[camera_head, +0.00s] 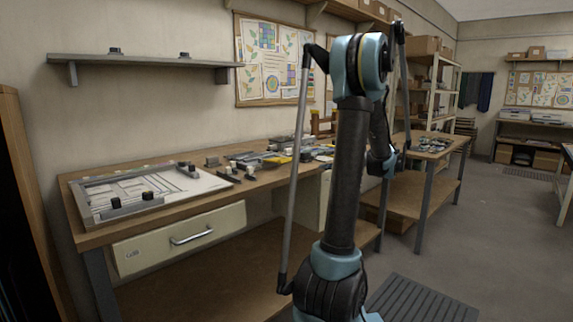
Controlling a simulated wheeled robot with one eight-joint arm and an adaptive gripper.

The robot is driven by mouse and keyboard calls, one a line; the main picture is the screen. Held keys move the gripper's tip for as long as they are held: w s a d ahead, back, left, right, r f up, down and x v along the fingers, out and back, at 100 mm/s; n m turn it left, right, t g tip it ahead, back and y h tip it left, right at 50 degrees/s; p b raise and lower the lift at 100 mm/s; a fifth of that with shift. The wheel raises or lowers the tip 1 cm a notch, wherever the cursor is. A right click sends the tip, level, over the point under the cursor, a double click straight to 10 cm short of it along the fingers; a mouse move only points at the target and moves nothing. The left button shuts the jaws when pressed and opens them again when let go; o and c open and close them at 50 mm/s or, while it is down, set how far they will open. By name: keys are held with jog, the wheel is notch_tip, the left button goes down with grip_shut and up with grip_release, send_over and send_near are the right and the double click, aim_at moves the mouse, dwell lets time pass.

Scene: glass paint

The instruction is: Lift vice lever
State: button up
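No vice or lever can be made out clearly. A brown wooden-looking object (322,124) stands at the far end of the long workbench (255,179), partly covered by my arm; I cannot tell whether it is the vice. My arm rises through the middle of the view and bends down behind its own upper link. Its far end shows as a blue and black joint beside the right bench. My gripper's fingers cannot be made out there, and nothing held is visible.
A grey frame (80,196) with a patterned sheet (172,182) lies on the bench's left end. Several small tools and blocks lie toward the middle. A drawer (145,252) is below. A second bench (428,154) stands right. Open floor (490,225) lies further right.

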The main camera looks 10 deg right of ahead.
aim_at(289, 161)
jog(key=x, duration=1.7)
jog(key=shift+w+a, duration=0.15)
grip_shut()
